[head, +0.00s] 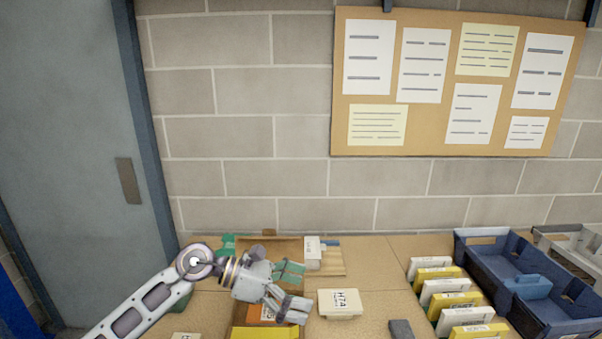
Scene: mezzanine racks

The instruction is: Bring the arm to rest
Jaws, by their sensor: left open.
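My left arm comes in from the lower left, and its gripper (296,289) is over the table. The two fingers are spread apart with nothing visible between them. The gripper is above a brown open box (270,246) and hides part of it. An orange item (259,313) and a yellow item (265,333) show below the gripper. My right gripper does not show.
A row of white and yellow boxes (446,301) stands at the right, beside a blue bin (478,255). A small white box (312,253) stands behind the gripper. A dark grey block (401,329) lies near the front.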

